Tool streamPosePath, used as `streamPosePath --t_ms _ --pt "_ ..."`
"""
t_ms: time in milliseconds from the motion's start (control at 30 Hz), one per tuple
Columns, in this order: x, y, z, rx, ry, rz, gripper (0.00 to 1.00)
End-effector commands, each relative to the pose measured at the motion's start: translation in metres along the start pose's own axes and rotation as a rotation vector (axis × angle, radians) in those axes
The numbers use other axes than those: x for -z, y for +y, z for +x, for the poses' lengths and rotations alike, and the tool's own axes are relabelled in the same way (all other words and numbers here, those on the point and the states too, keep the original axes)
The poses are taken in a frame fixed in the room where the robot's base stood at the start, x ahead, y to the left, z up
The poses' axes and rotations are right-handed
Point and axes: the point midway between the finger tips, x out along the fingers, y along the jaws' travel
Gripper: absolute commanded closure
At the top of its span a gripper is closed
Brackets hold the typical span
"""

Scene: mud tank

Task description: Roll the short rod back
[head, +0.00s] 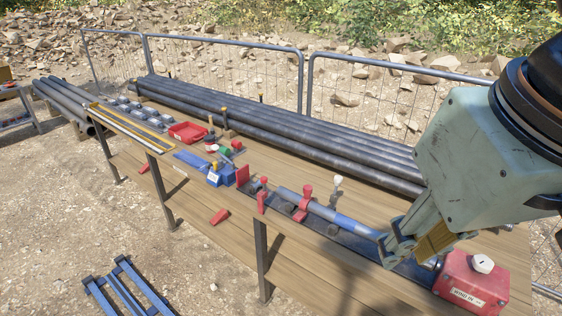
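A red upright clamp (304,203) stands at the grey part of the rod. My gripper (394,248) reaches down from the right to the rod's right end. Its fingers overlap that end in the picture, so I cannot tell whether they touch it or are closed around it.
A red box (468,288) labelled "WIND IN" sits at the rail's right end. A white-topped knob (338,181) stands behind the rod. Long dark pipes (290,134) lie along the bench's back. Blue blocks (214,177) and a red tray (187,132) are farther left.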

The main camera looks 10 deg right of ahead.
Motion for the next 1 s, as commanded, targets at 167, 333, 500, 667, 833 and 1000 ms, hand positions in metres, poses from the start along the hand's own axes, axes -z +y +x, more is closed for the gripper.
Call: streamPosePath --t_ms 167,333,500,667,833,1000 --pt "0.0 0.0 0.0 0.0 0.0 0.0 0.77" --pt "0.0 0.0 0.0 0.0 0.0 0.0 0.75" --pt "0.003 0.0 0.0 0.0 -0.001 0.0 0.66" --pt "0.013 0.0 -0.002 0.0 -0.007 0.0 0.66" --pt "0.033 0.0 -0.003 0.0 -0.019 -0.001 0.66" --pt "0.062 0.0 -0.003 0.0 -0.035 -0.001 0.66"
